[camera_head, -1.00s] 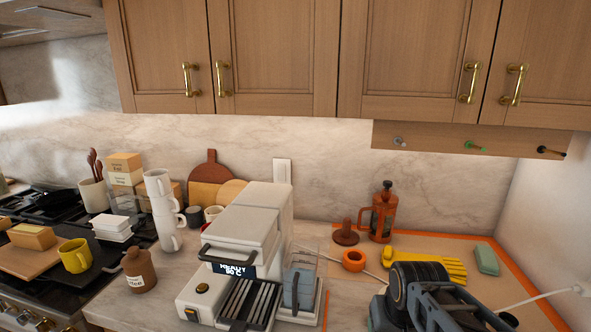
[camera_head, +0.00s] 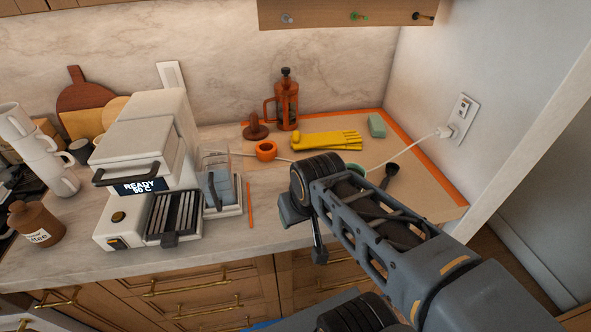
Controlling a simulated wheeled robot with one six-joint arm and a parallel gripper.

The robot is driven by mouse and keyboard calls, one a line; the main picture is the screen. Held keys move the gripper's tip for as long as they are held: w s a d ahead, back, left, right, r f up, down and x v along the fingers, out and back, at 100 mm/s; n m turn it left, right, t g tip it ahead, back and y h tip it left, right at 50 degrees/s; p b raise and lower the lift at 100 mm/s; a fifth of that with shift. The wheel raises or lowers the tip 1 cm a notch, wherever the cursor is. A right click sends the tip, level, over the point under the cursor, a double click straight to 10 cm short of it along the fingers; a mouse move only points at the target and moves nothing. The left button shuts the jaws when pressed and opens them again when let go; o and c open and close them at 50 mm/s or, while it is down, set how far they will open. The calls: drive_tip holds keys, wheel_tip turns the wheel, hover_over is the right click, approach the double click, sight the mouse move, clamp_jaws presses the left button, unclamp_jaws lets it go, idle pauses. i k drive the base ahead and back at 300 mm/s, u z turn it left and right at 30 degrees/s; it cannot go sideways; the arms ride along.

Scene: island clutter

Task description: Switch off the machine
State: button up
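The machine (camera_head: 145,150) is a white coffee maker on the counter at the left. Its display (camera_head: 140,186) is lit and reads READY with a temperature that looks like 90 C. A dark round knob (camera_head: 118,217) and a small switch with an orange tint (camera_head: 118,243) sit on its front. A clear water container (camera_head: 215,180) stands at its right side. My gripper (camera_head: 318,252) hangs at the counter's front edge, to the right of the machine and apart from it. Its fingers are mostly hidden by my arm, so I cannot tell whether they are open.
A white cord (camera_head: 400,152) runs from the wall outlet (camera_head: 461,116) along the counter. A French press (camera_head: 287,105), yellow gloves (camera_head: 327,139), an orange ring (camera_head: 265,151) and a sponge (camera_head: 377,126) lie behind my arm. Stacked cups (camera_head: 45,160) and a brown jar (camera_head: 35,223) stand left.

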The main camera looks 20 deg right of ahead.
sight(117, 245)
drive_tip(key=k, duration=1)
drive_tip(key=z, duration=0.85)
drive_tip(key=i, duration=0.7)
drive_tip(key=u, duration=2.15)
drive_tip(key=i, duration=0.45)
drive_tip(key=u, duration=0.6)
